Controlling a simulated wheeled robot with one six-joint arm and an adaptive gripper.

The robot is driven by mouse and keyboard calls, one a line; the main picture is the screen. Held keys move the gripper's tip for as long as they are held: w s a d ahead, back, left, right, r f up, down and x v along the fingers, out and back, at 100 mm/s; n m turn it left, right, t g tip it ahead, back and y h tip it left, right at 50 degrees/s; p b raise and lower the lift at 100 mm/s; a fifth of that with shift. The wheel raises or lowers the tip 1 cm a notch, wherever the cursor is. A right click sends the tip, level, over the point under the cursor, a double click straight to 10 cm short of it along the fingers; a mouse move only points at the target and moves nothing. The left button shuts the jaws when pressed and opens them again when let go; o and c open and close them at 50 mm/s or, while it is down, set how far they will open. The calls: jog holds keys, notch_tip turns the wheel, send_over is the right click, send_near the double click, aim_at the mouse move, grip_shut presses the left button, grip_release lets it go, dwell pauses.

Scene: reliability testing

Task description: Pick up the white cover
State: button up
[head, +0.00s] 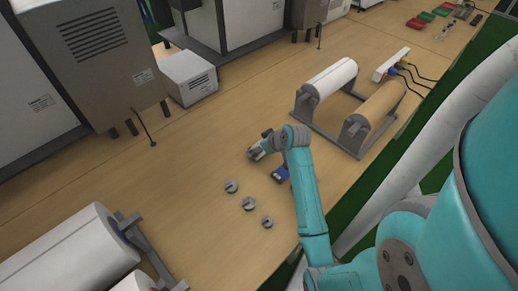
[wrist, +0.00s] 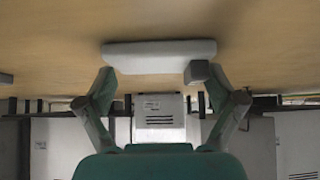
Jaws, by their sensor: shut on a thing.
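My gripper (head: 263,147) is low over the wooden table, near the middle of the head view. In the wrist view its two teal fingers reach up to a white, flat, rounded piece, the white cover (wrist: 158,55). The gripper is shut on the cover, which spans the space across both fingertips. In the head view only a small pale part of the cover (head: 255,154) shows at the fingertips. Whether it still touches the table is hard to tell.
Several small grey round parts (head: 249,204) and a blue item (head: 280,174) lie near my arm. A roller stand with a white roll (head: 328,79) and a brown roll (head: 377,107) stands to the right. A white vented box (head: 188,78) is behind. Table is clear left of the gripper.

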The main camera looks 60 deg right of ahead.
notch_tip(320, 180, up, 10)
dwell(0.6)
